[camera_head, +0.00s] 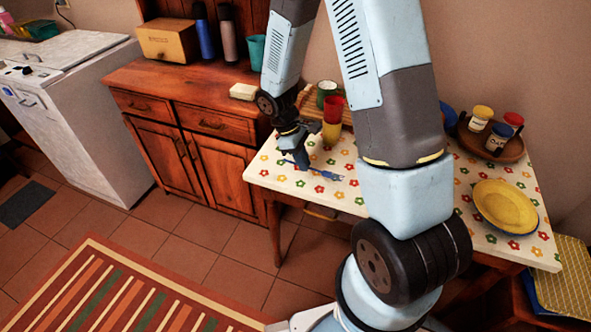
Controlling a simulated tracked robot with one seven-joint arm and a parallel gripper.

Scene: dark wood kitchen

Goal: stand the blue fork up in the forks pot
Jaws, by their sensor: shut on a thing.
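The blue fork (326,174) shows at my gripper (302,165), low over the flower-patterned table near its front left edge. My gripper points down and is shut on the fork, which looks roughly level. I cannot tell whether the fork touches the table. Behind and to the right of my gripper are a red cup (334,106) and a yellow one (330,133), looking stacked, and a green cup (326,90). I cannot tell which vessel, if any, is the forks pot. My arm hides the middle of the table.
The table (277,178) holds a yellow plate (506,206) and a round wooden tray (512,151) with several jars at the right. A wooden cabinet (200,130) with bottles, a teal cup (256,50) and a bread box (168,40) stands left. The front left tabletop is mostly clear.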

